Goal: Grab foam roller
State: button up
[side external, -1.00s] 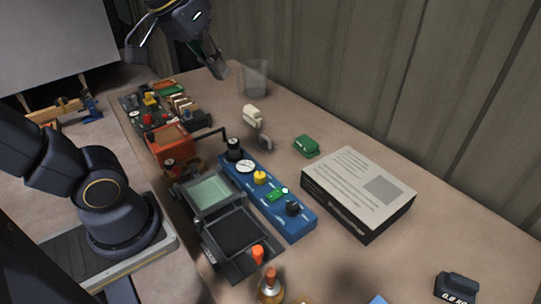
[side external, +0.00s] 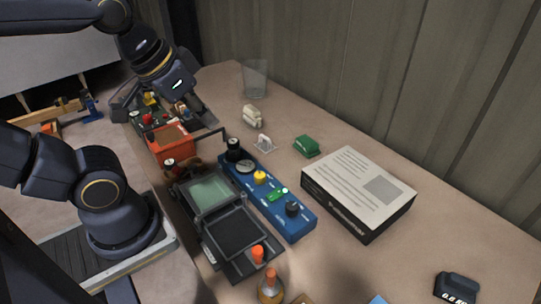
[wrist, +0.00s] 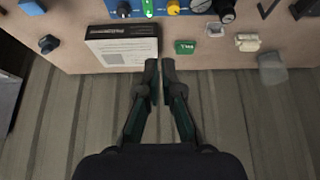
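What I take to be the foam roller is a small cream cylindrical piece (side external: 252,117) lying on the bench toward the wall; it also shows in the wrist view (wrist: 247,42), right of centre. A small pale piece on a clear square base (side external: 265,143) stands near it. My gripper (wrist: 160,66) is empty, with a narrow gap between its fingers. In the side view, it hangs over the cluster of parts at the far left, apart from the cream piece. Its fingertips are partly hidden there.
A clear cup (side external: 255,78) stands behind the cream piece. A green block (side external: 306,146) and a large printed box (side external: 358,190) lie to the right. A blue panel with knobs (side external: 268,197) and an orange box (side external: 170,145) stand nearer my base. The corrugated wall bounds the bench.

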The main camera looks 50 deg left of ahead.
jog(key=o, duration=1.7)
jog(key=shift+o, duration=0.2)
